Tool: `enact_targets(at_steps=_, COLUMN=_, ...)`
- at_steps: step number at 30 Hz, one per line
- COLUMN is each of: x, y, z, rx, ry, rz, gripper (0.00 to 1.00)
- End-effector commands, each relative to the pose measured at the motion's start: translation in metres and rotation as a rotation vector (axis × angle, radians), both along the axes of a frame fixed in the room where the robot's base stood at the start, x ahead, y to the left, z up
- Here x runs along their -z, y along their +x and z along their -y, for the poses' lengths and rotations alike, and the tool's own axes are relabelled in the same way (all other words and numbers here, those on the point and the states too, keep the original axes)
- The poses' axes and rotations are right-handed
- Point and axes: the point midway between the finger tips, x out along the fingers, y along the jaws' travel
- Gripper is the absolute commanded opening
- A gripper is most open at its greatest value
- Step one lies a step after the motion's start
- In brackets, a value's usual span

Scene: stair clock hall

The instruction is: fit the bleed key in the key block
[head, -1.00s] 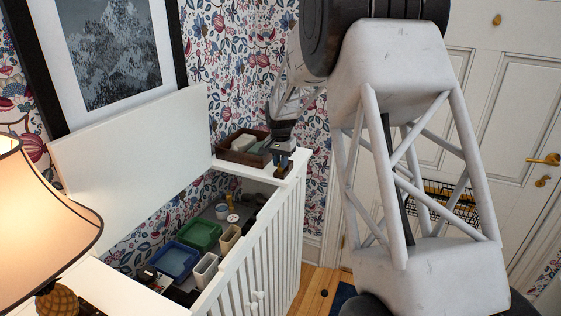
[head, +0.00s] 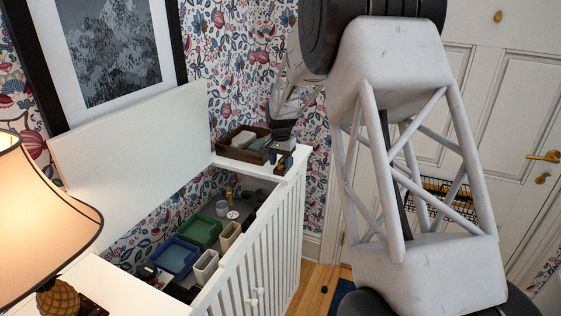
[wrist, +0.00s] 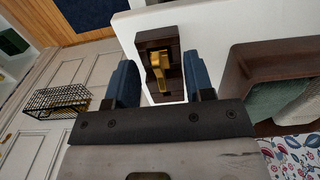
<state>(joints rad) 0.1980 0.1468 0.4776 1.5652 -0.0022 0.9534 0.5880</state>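My gripper (wrist: 160,82) is open, its two blue fingers apart on either side of a brass piece. The brass piece, which looks like the bleed key (wrist: 158,70), stands up toward the camera over the dark wooden key block (wrist: 145,38). I see gaps between it and both fingers. How deep it sits in the block is hard to tell. The block lies on a white ledge. In the head view my gripper (head: 282,162) is low over the ledge at the cabinet's far end and mostly hides the block and key.
A brown wooden tray (head: 222,148) with pale and green items stands next to the block; it also shows in the wrist view (wrist: 236,72). The open white cabinet (head: 262,225) below holds green and blue trays (head: 172,258) and several small containers. A lit lamp (head: 45,205) stands at left.

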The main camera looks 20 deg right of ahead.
Motion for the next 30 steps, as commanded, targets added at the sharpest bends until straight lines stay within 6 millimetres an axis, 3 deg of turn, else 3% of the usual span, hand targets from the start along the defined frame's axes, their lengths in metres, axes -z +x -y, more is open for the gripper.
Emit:
enact_targets(at_steps=14, x=-0.01, y=0.0, z=0.0, rx=0.0, ry=0.0, rz=0.001, gripper=0.48)
enact_targets(at_steps=30, x=-0.07, y=0.0, z=0.0, rx=0.0, ry=0.0, rz=0.0, gripper=0.48)
